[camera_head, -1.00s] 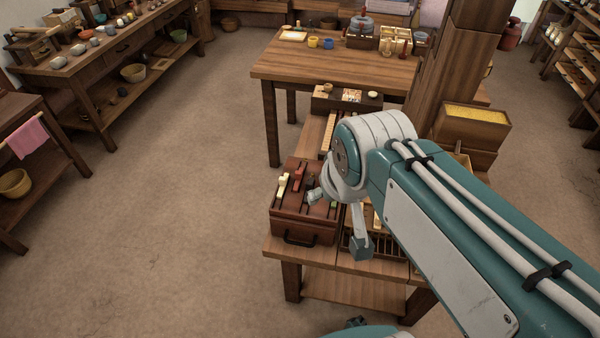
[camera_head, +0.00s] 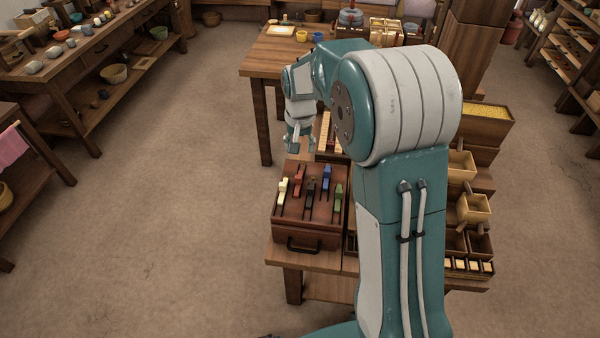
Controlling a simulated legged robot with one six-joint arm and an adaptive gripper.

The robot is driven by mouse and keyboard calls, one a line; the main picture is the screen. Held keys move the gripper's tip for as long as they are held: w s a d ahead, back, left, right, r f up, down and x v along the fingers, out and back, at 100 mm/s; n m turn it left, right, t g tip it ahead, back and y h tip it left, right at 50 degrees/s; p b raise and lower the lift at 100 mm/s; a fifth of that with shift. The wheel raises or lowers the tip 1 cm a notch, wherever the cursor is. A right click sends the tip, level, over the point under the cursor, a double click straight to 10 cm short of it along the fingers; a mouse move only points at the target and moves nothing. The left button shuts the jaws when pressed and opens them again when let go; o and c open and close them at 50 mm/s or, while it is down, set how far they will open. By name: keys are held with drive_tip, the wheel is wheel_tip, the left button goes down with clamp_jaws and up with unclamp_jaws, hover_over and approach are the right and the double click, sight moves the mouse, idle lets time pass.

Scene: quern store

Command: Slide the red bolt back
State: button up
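The red bolt (camera_head: 299,172) shows on the sloping top of a reddish-brown wooden box (camera_head: 318,236), towards its far side. It sits in a dark slot between a cream bolt (camera_head: 282,188) and a dark bolt (camera_head: 311,187). A blue bolt (camera_head: 326,175) and a green bolt (camera_head: 338,193) are to the right. My gripper (camera_head: 300,147) hangs pointing down above the far left part of the box, apart from the red bolt in the picture. Its fingers are small here, and I cannot tell whether they are open or shut. Nothing shows in it.
The box has a dark front handle (camera_head: 304,246) and stands on a low wooden bench (camera_head: 283,258). My arm hides much of the bench right of the box. Small bins (camera_head: 474,208) stand further right. A wooden table (camera_head: 257,68) is behind. Floor to the left is clear.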

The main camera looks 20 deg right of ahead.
drive_tip(key=m, duration=0.1)
approach(298, 176)
drive_tip(key=shift+g, duration=0.4)
drive_tip(key=f, duration=1)
drive_tip(key=shift+w+f, duration=0.25)
drive_tip(key=shift+w, duration=0.05)
clamp_jaws()
